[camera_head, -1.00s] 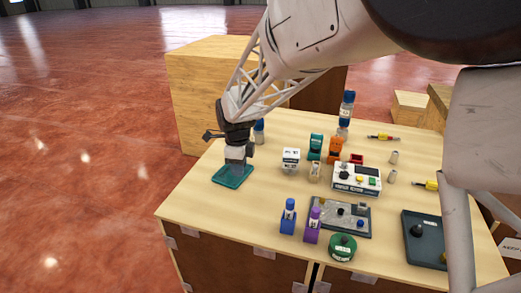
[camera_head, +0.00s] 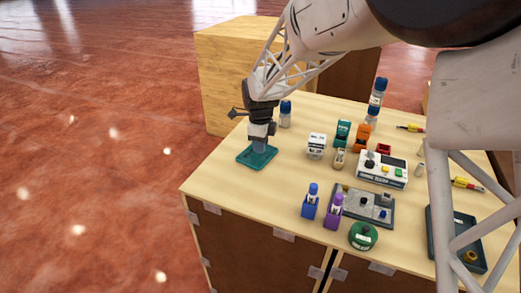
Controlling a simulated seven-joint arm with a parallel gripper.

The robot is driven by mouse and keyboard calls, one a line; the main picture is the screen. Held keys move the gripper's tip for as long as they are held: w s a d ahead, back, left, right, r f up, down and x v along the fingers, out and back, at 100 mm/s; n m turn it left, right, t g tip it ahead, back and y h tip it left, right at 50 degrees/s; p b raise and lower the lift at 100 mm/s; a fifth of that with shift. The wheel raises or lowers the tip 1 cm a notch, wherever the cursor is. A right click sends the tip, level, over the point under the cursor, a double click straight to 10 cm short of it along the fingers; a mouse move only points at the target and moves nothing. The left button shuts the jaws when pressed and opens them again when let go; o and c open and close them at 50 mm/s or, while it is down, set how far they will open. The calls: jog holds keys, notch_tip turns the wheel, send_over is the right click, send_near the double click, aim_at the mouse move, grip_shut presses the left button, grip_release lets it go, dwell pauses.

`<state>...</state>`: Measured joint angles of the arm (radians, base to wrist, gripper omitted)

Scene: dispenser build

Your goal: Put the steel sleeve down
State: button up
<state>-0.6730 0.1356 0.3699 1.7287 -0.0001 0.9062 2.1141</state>
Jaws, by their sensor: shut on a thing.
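My gripper (camera_head: 261,135) points down over the teal tray (camera_head: 243,159) at the left of the table. It is shut on a small grey piece, which appears to be the steel sleeve (camera_head: 259,147). The sleeve is upright, with its lower end at or just above the tray's floor; I cannot tell whether it touches. The fingers hide its upper part.
A blue-capped bottle (camera_head: 285,115) stands close behind my gripper. To the right are a white block (camera_head: 316,146), a white button box (camera_head: 382,170) and a grey plate (camera_head: 373,212). Blue (camera_head: 311,203) and purple (camera_head: 333,211) bottles stand in front. The table's front left is clear.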

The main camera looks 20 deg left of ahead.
jog(key=shift+f, duration=1.2)
jog(key=shift+f, duration=0.1)
jog(key=o, duration=1)
notch_tip(320, 180, up, 12)
jog(key=shift+r, duration=0.15)
jog(key=shift+d, duration=0.15)
